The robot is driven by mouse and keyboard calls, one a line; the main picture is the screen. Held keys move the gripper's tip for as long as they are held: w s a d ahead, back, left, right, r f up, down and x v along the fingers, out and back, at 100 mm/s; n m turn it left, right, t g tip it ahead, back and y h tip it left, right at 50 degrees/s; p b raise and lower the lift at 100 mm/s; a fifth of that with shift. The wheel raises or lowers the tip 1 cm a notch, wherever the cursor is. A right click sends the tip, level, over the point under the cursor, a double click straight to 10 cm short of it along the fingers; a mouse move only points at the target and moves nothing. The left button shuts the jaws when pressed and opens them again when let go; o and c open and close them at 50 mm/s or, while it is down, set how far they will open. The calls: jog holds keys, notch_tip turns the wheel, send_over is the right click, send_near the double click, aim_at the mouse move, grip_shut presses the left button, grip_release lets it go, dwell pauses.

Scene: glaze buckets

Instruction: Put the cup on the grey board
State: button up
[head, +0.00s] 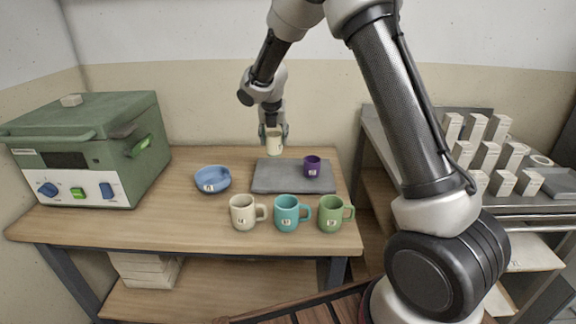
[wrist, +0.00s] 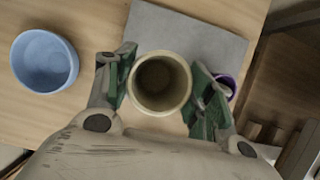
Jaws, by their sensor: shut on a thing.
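My gripper (head: 273,133) is shut on a cream cup (head: 274,147), with one finger on each side of it. In the wrist view the cup (wrist: 160,84) is upright, its round mouth faces the camera and it looks empty. The grey board (head: 275,180) lies flat on the wooden table. In the head view the cup shows at the board's back edge; in the wrist view it overlaps one edge of the board (wrist: 185,30). I cannot tell how high its base is. A purple cup (head: 312,166) stands on the board's right part.
A blue bowl (head: 212,179) sits left of the board. A cream mug (head: 243,212), a teal mug (head: 287,213) and a green mug (head: 331,212) stand in front of it. A green kiln-like box (head: 90,150) fills the table's left. The board's left part is bare.

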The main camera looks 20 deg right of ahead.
aim_at(274, 151)
jog(key=f, duration=0.6)
jog(key=shift+w+f, duration=0.1)
jog(key=shift+w, duration=0.15)
jog(key=shift+f, duration=1.85)
jog(key=o, duration=1.1)
jog(key=shift+f, duration=0.1)
